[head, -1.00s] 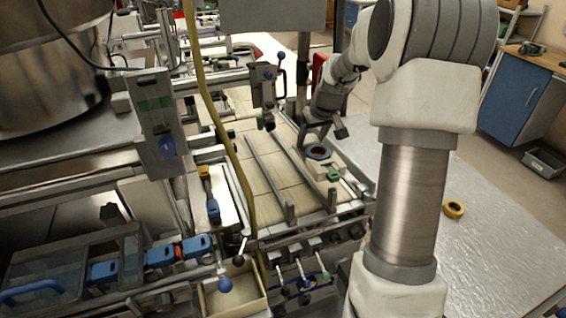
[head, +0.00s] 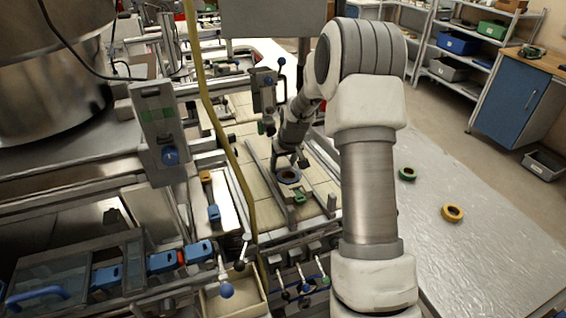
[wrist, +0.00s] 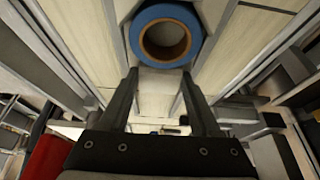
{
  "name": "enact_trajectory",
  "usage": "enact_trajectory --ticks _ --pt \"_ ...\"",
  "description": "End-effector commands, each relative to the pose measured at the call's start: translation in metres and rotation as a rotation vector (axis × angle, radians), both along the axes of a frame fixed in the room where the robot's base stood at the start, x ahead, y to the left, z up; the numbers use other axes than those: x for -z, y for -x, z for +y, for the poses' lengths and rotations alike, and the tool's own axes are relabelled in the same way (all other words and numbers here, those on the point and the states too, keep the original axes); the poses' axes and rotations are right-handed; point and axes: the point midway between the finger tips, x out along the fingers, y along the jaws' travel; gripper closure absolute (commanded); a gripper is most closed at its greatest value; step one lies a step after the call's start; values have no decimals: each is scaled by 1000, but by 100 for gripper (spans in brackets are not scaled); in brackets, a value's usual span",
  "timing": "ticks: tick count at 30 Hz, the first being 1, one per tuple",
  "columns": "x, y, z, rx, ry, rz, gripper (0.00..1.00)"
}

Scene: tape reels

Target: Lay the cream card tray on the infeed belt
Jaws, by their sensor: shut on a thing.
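My gripper (head: 291,160) reaches down over the infeed belt (head: 264,209), a run of pale slats with metal guide rails. It is shut on the cream card tray (head: 294,187), which is small and partly hidden by the gripper and rails. A blue tape reel (head: 289,176) with a brown core sits on the tray. In the wrist view the blue reel (wrist: 136,36) is just beyond the fingertips (wrist: 161,78). The tray appears to be over the belt between the rails; I cannot tell whether it touches the belt.
A small green item (head: 299,198) shows near the tray's front. A yellow reel (head: 452,213) and a green reel (head: 407,174) lie on the silvery table (head: 440,255) at right. A yellow cable (head: 222,138) hangs left of the belt. Levers and an open box (head: 232,303) stand in front.

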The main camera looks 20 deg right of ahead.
Motion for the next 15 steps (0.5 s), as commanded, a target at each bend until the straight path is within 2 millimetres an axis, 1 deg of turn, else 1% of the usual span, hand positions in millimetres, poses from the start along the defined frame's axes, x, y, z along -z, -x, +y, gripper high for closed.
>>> enact_trajectory --ticks 6,7,11,12,15 --pt "5 0 0 0 0 0 100" --pt "4 0 0 0 0 0 33" --pt "3 0 0 0 0 0 9" --pt "3 0 0 0 0 0 6" --pt "3 0 0 0 0 1 6"
